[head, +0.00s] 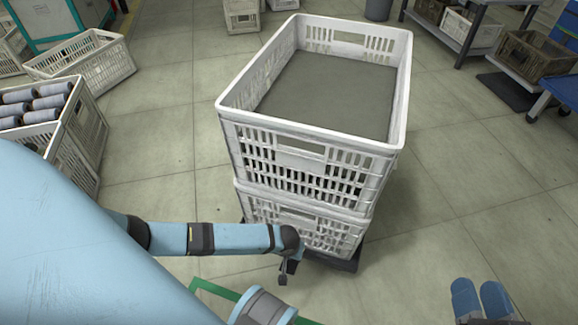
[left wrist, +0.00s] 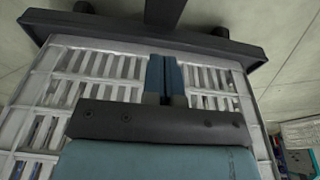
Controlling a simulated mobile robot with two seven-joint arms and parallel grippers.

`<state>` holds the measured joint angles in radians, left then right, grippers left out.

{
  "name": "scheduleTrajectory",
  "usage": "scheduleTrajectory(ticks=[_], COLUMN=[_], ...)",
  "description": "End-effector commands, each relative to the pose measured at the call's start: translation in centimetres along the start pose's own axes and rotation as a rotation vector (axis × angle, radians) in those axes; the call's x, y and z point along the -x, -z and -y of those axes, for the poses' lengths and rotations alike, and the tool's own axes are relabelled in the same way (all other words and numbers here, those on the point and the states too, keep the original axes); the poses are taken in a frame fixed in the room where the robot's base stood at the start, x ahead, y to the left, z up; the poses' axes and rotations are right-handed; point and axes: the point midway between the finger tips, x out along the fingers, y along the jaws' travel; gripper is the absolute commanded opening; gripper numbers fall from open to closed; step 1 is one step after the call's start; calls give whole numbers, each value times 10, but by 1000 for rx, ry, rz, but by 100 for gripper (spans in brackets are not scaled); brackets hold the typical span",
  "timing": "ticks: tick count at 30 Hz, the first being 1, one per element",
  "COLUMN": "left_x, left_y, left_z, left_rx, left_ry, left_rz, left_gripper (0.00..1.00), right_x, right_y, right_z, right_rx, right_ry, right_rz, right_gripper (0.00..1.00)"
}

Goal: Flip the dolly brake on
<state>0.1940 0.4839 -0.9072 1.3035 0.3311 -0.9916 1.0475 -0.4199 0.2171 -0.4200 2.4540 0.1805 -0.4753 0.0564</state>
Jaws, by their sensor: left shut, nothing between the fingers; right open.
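The dark dolly (head: 342,263) stands under a stack of two white crates, its near edge showing below the lower crate (head: 335,237). In the left wrist view the dolly (left wrist: 110,34) spans the top as a dark bar, and a dark upright piece (left wrist: 164,10) meets its middle; I cannot tell whether this is the brake pedal or its position. My left gripper (left wrist: 164,62) is shut and empty, its blue fingers together in front of the crate slats, close to the dolly's edge. In the head view my left arm hides most of it. My right gripper (head: 481,299) is open and empty at the bottom right.
The upper crate (head: 385,140) holds a flat grey surface inside. A crate of bobbins (head: 62,135) and an empty crate (head: 95,62) stand at the left. A rack with crates (head: 470,32) is at the back right. The floor right of the dolly is clear.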

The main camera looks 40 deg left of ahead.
Motion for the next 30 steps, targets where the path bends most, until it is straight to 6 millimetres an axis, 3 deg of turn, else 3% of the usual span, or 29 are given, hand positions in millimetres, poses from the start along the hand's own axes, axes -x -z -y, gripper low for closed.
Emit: scheduleTrajectory(ticks=[1, 4, 12, 18, 30], left_x=[-20, -42, -85, -95, -95], left_y=[0, 0, -9, -15, -16], left_z=[0, 0, 0, 0, 0], left_rx=[1, -1, -1, 0, 0], left_ry=[2, 1, 1, 0, 0], left_rz=[-1, -2, -1, -2, -2], left_gripper=[0, 0, 0, 0, 0], right_x=[-1, -4, -12, -14, -14], right_y=[-17, -25, -16, -10, -8], right_z=[-3, -8, -24, -28, -27], right_rx=[1, 43, 230, 296, 303], right_ry=[4, 9, 7, 5, 5], right_rz=[29, 39, -64, -100, -104], right_gripper=[43, 43, 43, 43, 43])
